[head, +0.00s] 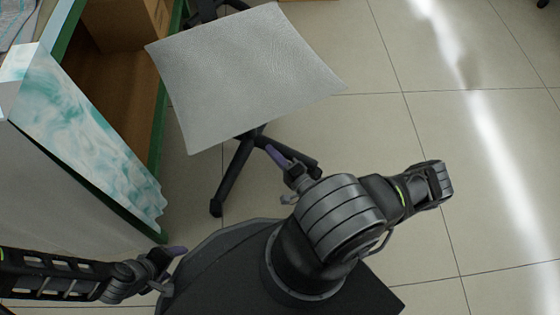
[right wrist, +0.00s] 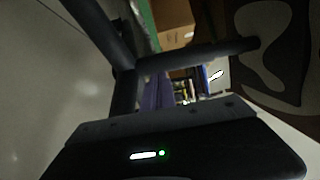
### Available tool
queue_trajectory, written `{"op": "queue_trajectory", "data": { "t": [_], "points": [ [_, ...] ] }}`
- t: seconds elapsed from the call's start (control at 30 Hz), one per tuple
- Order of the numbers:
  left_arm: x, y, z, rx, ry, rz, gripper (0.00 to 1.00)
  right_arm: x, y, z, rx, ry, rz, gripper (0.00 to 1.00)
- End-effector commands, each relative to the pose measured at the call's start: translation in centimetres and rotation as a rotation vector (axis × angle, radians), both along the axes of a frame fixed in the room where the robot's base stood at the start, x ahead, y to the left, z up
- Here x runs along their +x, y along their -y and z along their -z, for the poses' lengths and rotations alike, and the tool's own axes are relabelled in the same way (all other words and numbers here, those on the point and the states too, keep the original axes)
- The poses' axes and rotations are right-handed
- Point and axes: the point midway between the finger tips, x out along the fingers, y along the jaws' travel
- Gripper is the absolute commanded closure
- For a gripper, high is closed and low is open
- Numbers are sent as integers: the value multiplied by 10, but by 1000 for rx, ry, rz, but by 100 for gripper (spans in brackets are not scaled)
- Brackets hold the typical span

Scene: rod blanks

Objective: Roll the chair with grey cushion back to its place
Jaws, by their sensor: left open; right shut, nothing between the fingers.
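The chair's grey cushion (head: 245,75) fills the upper middle of the head view, tilted in the picture. Below it the black star base (head: 235,178) stands on the floor, partly hidden by the cushion and my arm. My right gripper (head: 276,155) has purple fingers, shut and empty, just below the cushion's lower edge and close to a base leg; whether it touches is unclear. In the right wrist view, dark chair bars (right wrist: 125,75) cross near the purple fingers (right wrist: 157,95). My left gripper (head: 176,251) is open and empty at lower left, away from the chair.
A green-edged desk (head: 160,130) stands directly left of the chair, with a cardboard box (head: 120,22) in its opening. A teal marbled panel (head: 85,135) is at its near side. The tiled floor (head: 420,60) to the right is clear, with a bright light streak.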

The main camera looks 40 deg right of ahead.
Motion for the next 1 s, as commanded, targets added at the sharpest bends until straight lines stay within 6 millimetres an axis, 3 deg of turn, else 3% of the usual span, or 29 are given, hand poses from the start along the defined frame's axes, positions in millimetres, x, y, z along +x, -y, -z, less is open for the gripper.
{"op": "queue_trajectory", "data": {
  "t": [0.2, 0.4, 0.6, 1.0],
  "points": [
    [3, -1, 20, -3, 2, -4, 29, 44, 1, 4, 0, 2, -2, 100],
    [5, -2, 32, -6, 4, -5, 29, 71, 2, 3, -1, 1, -1, 100],
    [6, -2, 33, -7, 4, -5, 29, 79, 3, 0, -1, 0, -2, 100],
    [5, -2, 26, -6, 3, -4, 29, 78, 3, -3, -2, 0, -1, 100]
  ]
}}
